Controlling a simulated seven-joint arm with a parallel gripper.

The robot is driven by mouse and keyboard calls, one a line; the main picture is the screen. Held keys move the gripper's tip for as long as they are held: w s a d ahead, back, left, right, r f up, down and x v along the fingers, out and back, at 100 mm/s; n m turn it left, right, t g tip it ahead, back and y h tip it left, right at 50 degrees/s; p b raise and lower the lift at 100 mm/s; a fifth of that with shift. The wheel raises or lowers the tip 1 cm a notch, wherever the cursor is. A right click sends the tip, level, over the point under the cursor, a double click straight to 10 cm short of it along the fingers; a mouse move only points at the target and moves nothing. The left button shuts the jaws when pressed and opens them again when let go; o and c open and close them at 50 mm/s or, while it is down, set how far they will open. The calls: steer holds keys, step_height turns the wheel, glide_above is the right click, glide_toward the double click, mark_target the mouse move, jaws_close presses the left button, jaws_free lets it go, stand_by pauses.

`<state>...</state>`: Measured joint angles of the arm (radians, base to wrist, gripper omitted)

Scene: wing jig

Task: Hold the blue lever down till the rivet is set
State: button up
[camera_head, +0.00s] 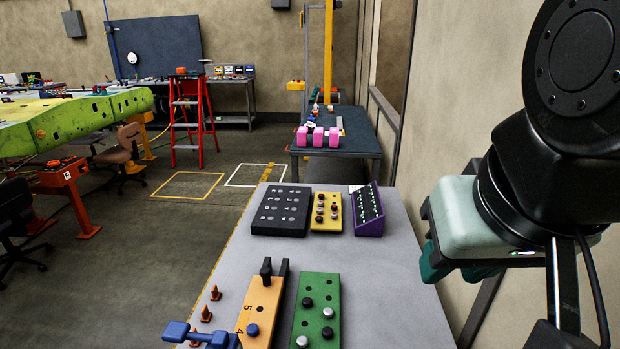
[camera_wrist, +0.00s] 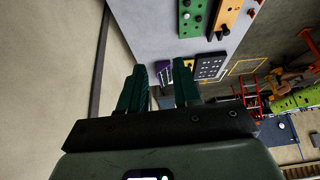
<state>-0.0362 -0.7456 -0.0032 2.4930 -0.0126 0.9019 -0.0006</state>
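The blue lever (camera_head: 202,335) is at the near left edge of the grey table, beside an orange board; its lower part is cut off by the picture's bottom edge. I cannot make out the lever in the wrist view. No rivet can be told for certain. My gripper (camera_head: 455,268) is off to the right of the table, near the wall, well away from the lever. In the wrist view, its two dark green fingers (camera_wrist: 160,75) stand apart with nothing between them, so it is open and empty.
The grey table (camera_head: 390,300) holds the orange board (camera_head: 262,305) with two black uprights, a green board (camera_head: 317,300) with knobs, small orange cones (camera_head: 206,314), a black panel (camera_head: 281,209), a yellow block (camera_head: 326,224) and a purple rack (camera_head: 368,210). The table's right part is clear.

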steer(key=shift+y, duration=0.4)
steer(key=w+a+r, duration=0.2)
steer(key=w+a, duration=0.1)
steer(key=shift+w+a+r, duration=0.25)
steer(key=shift+w, duration=0.05)
jaws_close()
steer(key=w+a+r+n+g+y, duration=0.15)
steer(key=w+a, duration=0.25)
steer(key=a, duration=0.7)
steer(key=w+a+r+g+y, duration=0.15)
steer(key=w+a, duration=0.25)
steer(key=a, duration=0.8)
steer(key=s+a+f+m+g+h, duration=0.2)
steer(key=s+a+f+h, duration=0.1)
steer(key=s+a+f, duration=0.4)
step_height(320, 180, down, 2)
steer(key=shift+a+f+g+h, duration=0.15)
steer(key=shift+a+g+h, duration=0.2)
steer(key=shift+a, duration=0.2)
